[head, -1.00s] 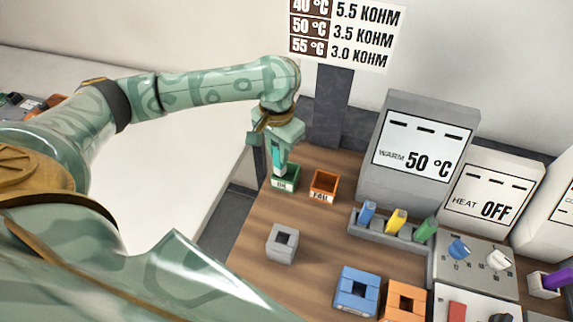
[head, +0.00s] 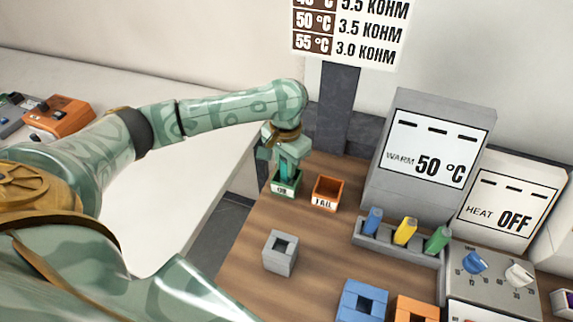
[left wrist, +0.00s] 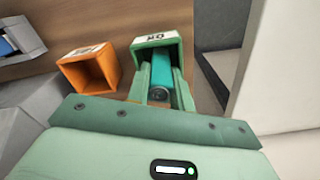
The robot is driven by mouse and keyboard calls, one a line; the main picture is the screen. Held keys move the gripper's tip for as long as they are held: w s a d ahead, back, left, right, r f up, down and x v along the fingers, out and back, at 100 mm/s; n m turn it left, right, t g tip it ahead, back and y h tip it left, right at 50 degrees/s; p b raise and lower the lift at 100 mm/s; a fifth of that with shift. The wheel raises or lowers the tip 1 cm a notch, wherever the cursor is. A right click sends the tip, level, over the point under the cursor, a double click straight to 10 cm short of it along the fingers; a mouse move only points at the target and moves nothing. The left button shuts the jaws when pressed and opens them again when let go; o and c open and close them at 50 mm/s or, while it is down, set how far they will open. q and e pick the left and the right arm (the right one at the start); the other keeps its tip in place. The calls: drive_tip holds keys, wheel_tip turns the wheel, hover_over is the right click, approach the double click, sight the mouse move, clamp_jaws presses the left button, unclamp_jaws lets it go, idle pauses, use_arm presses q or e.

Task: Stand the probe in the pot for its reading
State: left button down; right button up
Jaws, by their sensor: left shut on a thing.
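My left gripper (head: 287,170) is shut on a teal cylinder (left wrist: 162,72) with a dark grey end. In the left wrist view the cylinder is between the fingers, within the outline of the green OK bin (left wrist: 157,40). In the head view this bin (head: 284,190) is directly under the gripper, and the fingers hide most of the cylinder. I cannot tell whether it touches the bin floor. Which thing is the probe and which the pot is not marked. A grey square block with a square hole (head: 280,263) stands nearer on the table. My right gripper is not in view.
The orange FAIL bin (head: 327,192) stands beside the OK bin. A grey rack (head: 398,249) holds blue, yellow and green pieces. Behind it a display (head: 425,150) reads WARM 50 °C; another (head: 507,208) reads HEAT OFF. Blue (head: 361,301) and orange (head: 416,309) blocks stand in front.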

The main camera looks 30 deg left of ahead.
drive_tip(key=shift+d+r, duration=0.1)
use_arm(q)
drive_tip(key=c, duration=1.2)
unclamp_jaws()
drive_tip(key=shift+f, duration=0.1)
drive_tip(key=shift+c, duration=0.2)
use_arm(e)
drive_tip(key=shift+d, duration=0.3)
use_arm(q)
drive_tip(key=shift+r, duration=0.2)
wheel_tip(320, 180, up, 11)
drive_tip(key=p, duration=0.5)
drive_tip(key=shift+f+p, duration=0.15)
drive_tip(key=shift+p, duration=0.25)
drive_tip(key=shift+r, duration=0.65)
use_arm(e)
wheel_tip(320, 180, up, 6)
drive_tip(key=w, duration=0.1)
